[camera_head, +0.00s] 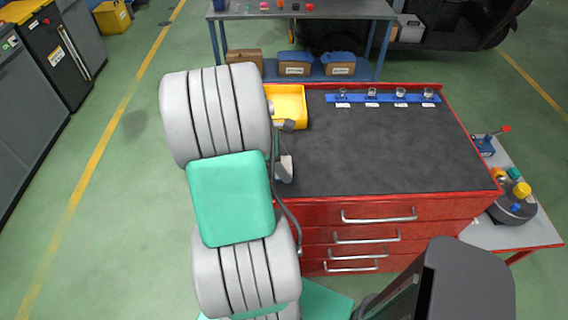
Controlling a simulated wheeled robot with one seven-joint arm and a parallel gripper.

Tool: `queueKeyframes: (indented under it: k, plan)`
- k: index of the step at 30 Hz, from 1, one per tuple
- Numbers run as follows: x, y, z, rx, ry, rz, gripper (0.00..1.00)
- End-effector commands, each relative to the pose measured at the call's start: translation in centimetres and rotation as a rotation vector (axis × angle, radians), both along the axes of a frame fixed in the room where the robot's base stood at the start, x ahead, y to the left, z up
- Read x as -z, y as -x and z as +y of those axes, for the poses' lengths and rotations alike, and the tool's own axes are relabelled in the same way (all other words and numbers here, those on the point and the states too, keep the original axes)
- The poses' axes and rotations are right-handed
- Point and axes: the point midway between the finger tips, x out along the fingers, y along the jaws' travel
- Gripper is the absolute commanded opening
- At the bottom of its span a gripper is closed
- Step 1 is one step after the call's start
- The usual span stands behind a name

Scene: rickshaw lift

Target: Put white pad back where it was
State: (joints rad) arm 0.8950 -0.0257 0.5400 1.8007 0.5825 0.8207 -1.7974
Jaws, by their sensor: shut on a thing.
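My gripper (286,125) is mostly hidden behind my own arm; only small grey parts show at the left end of the workbench top, by the near edge of the yellow tray (290,91). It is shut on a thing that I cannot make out. I cannot pick out the white pad with certainty; it may be hidden by my arm. The yellow tray stands at the back left corner of the dark worktop (390,150), its left part covered by my arm.
A blue strip (383,99) with several small cups and white labels lies along the back of the red workbench (320,211). The middle and right of its top are clear. A side table (512,234) with a round dark stand is at the right; a grey bench (340,9) is behind.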

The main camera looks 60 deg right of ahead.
Motion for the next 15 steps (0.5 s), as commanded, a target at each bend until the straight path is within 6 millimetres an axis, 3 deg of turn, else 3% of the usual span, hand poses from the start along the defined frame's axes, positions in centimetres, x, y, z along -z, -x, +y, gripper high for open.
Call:
queueKeyframes:
  k: [5,6,13,15]
  plan:
    - [0.36,0.02,0.02,0.0,-0.001,0.0,0.31]
    - [0.31,0.02,0.01,0.0,0.0,0.0,0.67]
    - [0.3,0.03,0.02,0.0,-0.001,0.0,0.85]
    - [0.3,0.03,0.02,0.0,-0.001,0.0,0.85]
